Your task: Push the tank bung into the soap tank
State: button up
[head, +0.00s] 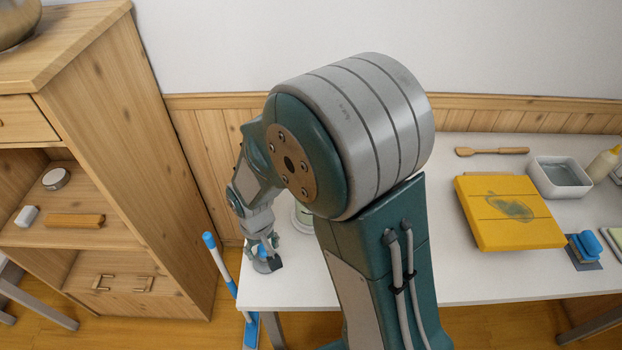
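My gripper (266,262) points down at the left end of the white table (285,285), small in the view. A bit of blue (261,249) shows at its fingers. I cannot tell whether this is part of the gripper, a held thing or something behind it. A pale round vessel with a greenish inside (303,217) stands just right of the gripper, mostly hidden behind my arm. It may be the soap tank, but I cannot be sure. I cannot make out the tank bung. The finger opening is too small and dark to read.
A yellow board (508,212), white basin (560,177), wooden spatula (491,151), blue sponge (585,246) and yellowish bottle (604,163) are on the right. A blue-handled tool (219,265) stands at the table's left edge. A wooden cabinet (150,160) is farther left.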

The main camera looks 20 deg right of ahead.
grip_shut()
jog(key=shift+r, duration=0.55)
dwell(0.5)
jog(key=shift+r, duration=0.8)
jog(key=shift+r, duration=3.15)
jog(key=shift+d, duration=0.1)
